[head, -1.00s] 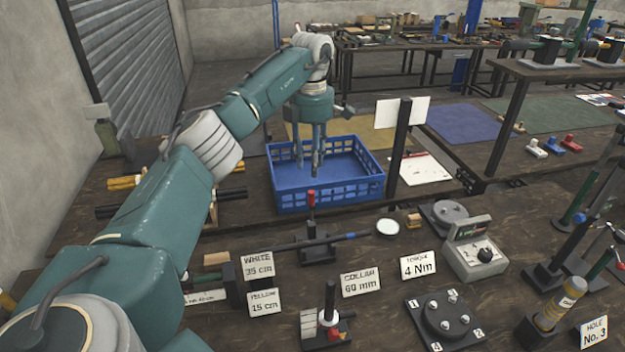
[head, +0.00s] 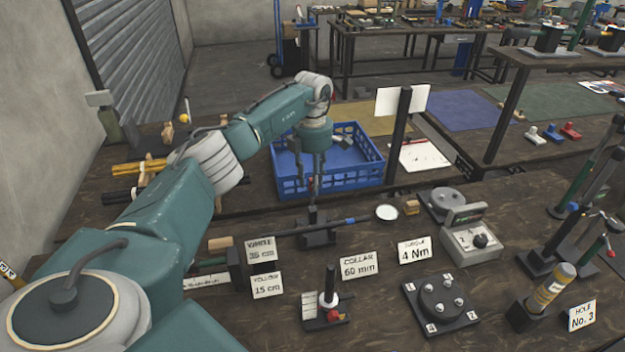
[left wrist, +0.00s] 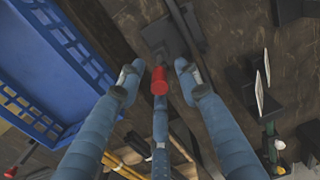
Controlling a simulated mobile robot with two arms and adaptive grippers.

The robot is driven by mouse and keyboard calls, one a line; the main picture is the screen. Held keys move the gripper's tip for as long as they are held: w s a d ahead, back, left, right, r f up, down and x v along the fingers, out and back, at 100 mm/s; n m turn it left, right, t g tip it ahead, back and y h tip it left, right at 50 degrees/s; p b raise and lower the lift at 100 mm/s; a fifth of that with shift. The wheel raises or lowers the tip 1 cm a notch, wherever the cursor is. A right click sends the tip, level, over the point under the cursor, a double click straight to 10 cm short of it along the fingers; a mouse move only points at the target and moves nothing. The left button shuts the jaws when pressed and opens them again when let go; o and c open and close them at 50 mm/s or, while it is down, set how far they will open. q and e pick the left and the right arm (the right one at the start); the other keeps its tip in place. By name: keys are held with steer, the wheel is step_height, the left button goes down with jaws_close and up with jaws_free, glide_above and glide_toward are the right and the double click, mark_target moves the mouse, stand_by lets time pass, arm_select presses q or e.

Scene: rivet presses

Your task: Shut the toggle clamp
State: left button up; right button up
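The toggle clamp (head: 318,237) stands on the bench in the head view, a dark base with an upright lever. Its red handle grip (left wrist: 159,82) shows in the left wrist view, pointing up toward the camera. My left gripper (head: 312,190) points down right over the clamp. In the left wrist view its fingers (left wrist: 158,88) are spread around the red grip, with gaps at both sides. Contact with the third finger cannot be told. My right gripper is out of view.
A dark rod with a blue end (head: 348,221) lies at the clamp. A blue crate (head: 345,182) stands just behind my gripper. A dark post with a white board (head: 403,100) rises to the right. Label cards (head: 361,266) and a collar stand (head: 327,312) are in front.

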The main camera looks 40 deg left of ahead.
arm_select(q)
steer(key=shift+c, duration=0.3)
jaws_close()
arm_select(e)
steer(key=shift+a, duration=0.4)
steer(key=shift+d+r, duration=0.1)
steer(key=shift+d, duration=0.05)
